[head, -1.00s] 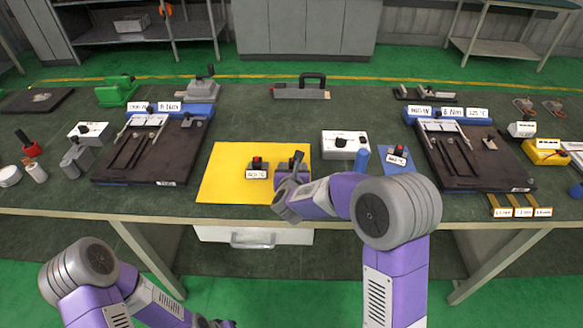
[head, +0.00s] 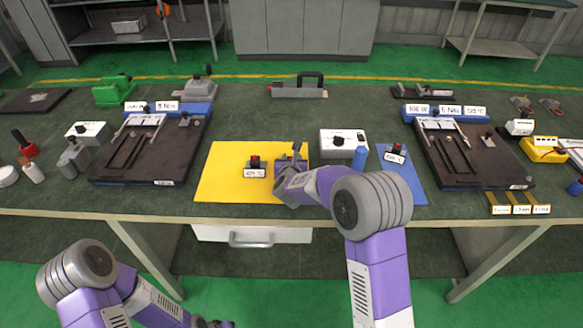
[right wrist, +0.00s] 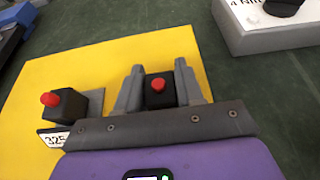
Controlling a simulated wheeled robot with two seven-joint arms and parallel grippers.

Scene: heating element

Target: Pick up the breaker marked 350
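On the yellow mat (head: 218,185), one black breaker with a red button (head: 255,168) stands with a white label facing front. In the right wrist view the same breaker (right wrist: 67,105) shows a label that seems to read 325. A second breaker with a red button (right wrist: 158,90) is between the fingers of my right gripper (right wrist: 159,75), and its label is hidden. The fingers are close on both its sides; I cannot tell whether they grip it. In the head view my right gripper (head: 296,157) is over the mat's right part. My left gripper (head: 215,323) barely shows at the bottom edge.
A third breaker (head: 394,153) stands on a blue mat (head: 410,185) to the right. Dark test fixtures (head: 150,165) lie on both sides.

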